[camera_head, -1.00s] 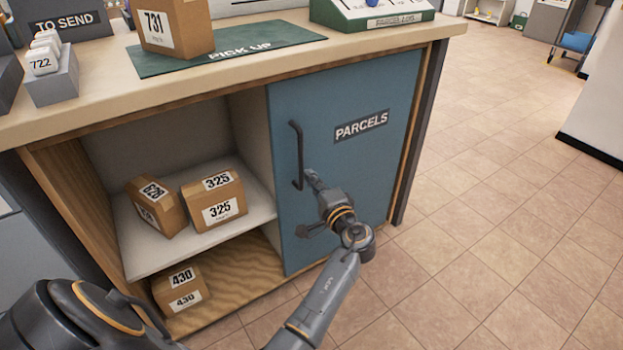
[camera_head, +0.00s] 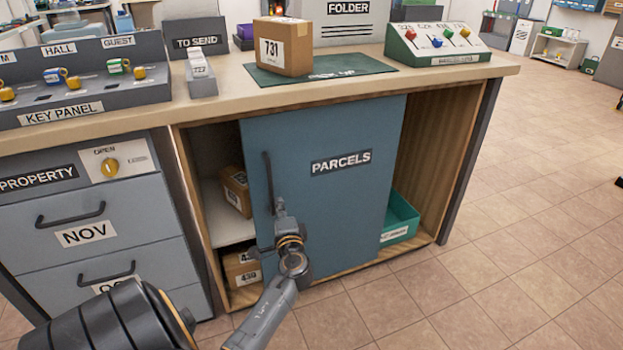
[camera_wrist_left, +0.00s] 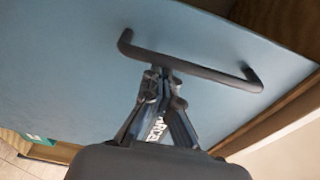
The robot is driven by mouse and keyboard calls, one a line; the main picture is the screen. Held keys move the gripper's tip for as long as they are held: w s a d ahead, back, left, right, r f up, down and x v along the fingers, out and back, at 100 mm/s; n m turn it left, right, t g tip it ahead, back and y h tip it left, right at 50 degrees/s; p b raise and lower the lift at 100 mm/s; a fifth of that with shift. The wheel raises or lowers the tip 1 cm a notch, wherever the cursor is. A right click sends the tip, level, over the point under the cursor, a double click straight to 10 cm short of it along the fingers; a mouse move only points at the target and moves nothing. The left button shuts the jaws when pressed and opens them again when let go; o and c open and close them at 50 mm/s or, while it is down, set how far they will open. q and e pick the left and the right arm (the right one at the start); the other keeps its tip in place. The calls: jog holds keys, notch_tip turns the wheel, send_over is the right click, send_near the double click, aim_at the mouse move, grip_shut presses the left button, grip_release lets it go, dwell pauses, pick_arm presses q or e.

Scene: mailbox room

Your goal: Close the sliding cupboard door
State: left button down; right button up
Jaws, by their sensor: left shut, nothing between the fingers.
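The blue sliding door (camera_head: 335,205), labelled PARCELS, stands part way across the cupboard. An open gap shows on its left and another on its right. Its dark vertical bar handle (camera_head: 267,183) is near its left edge, and the handle also crosses the left wrist view (camera_wrist_left: 190,65). My left gripper (camera_head: 279,208) is at the lower part of the handle in the head view. In the left wrist view its closed fingertips (camera_wrist_left: 162,76) are right at the bar, with nothing between them; I cannot tell whether they touch it. My right gripper is not in view.
Parcels show in the left gap, one on the shelf (camera_head: 236,188) and some below (camera_head: 241,268). A green bin (camera_head: 401,217) sits in the right gap. Drawers (camera_head: 95,225) stand left of the cupboard. Box 731 (camera_head: 283,46) is on the counter.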

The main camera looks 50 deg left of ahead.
pick_arm(q)
jog(key=s+a, duration=0.5)
jog(key=s, duration=0.7)
jog(key=shift+s+a, duration=0.2)
jog(key=shift+s, duration=0.2)
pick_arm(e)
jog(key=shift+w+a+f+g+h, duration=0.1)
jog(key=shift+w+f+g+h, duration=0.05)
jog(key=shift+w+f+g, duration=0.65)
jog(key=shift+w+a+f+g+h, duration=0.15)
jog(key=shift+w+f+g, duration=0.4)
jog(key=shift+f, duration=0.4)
pick_arm(q)
jog(key=shift+f, duration=0.1)
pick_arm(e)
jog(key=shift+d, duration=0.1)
pick_arm(q)
jog(key=shift+a, duration=0.1)
